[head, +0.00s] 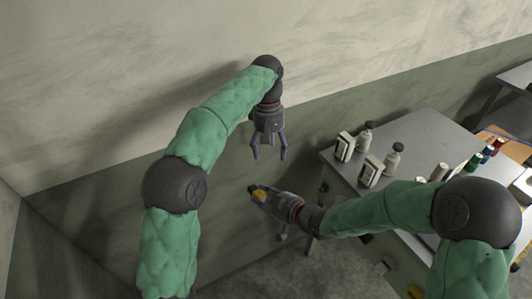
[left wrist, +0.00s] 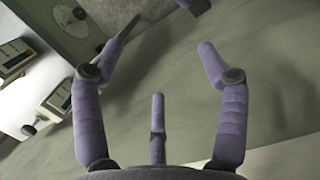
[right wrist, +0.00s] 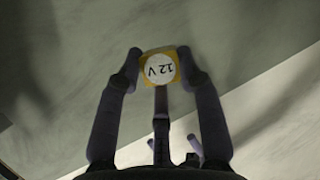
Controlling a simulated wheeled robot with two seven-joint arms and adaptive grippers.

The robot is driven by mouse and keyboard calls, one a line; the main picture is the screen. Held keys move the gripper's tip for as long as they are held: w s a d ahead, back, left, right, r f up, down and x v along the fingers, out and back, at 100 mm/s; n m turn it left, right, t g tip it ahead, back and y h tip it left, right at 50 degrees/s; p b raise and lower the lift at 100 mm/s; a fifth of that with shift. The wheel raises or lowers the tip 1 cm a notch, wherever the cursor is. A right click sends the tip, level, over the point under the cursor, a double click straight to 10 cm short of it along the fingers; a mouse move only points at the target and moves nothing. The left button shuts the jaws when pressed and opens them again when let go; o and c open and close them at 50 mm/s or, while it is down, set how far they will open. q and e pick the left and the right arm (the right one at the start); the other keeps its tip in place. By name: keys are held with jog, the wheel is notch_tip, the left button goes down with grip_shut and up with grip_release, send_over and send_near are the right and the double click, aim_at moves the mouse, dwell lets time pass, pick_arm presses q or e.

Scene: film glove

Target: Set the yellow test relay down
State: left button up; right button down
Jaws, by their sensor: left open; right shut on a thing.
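The yellow test relay (head: 258,195) is held at the tip of my right gripper (head: 264,197), off the left end of the table and in front of the wall. In the right wrist view the relay (right wrist: 160,68) shows a round white label reading "12 V", and the fingers of the right gripper (right wrist: 160,75) are closed on its sides. My left gripper (head: 268,150) hangs above it, fingers pointing down, open and empty. The open fingers of the left gripper also show in the left wrist view (left wrist: 155,55).
A grey table (head: 425,133) stands at the right, against the wall. On it are white boxed devices (head: 371,171), pale bottles (head: 392,160) and several coloured spools (head: 476,163). My right arm reaches across its front. Floor (head: 270,270) shows below the right gripper.

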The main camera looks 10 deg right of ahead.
pick_arm(q)
jog(key=shift+s+a+f+n+g+y, duration=0.3)
jog(key=shift+s+a+f+n, duration=0.3)
jog(key=shift+f, duration=1.55)
jog(key=shift+s+a+f+n+g+y, duration=0.25)
jog(key=shift+s+a+f+n+y, duration=0.3)
jog(key=shift+f, duration=1.55)
jog(key=shift+s+a+f+n+g+y, duration=0.25)
jog(key=shift+s+a+f+n, duration=0.4)
jog(key=shift+f, duration=1.5)
jog(key=shift+s+d, duration=0.1)
jog(key=shift+d, duration=0.05)
jog(key=c, duration=1.3)
jog(key=shift+o, duration=0.2)
pick_arm(e)
jog(key=c, duration=0.7)
grip_release()
jog(key=shift+c, duration=0.2)
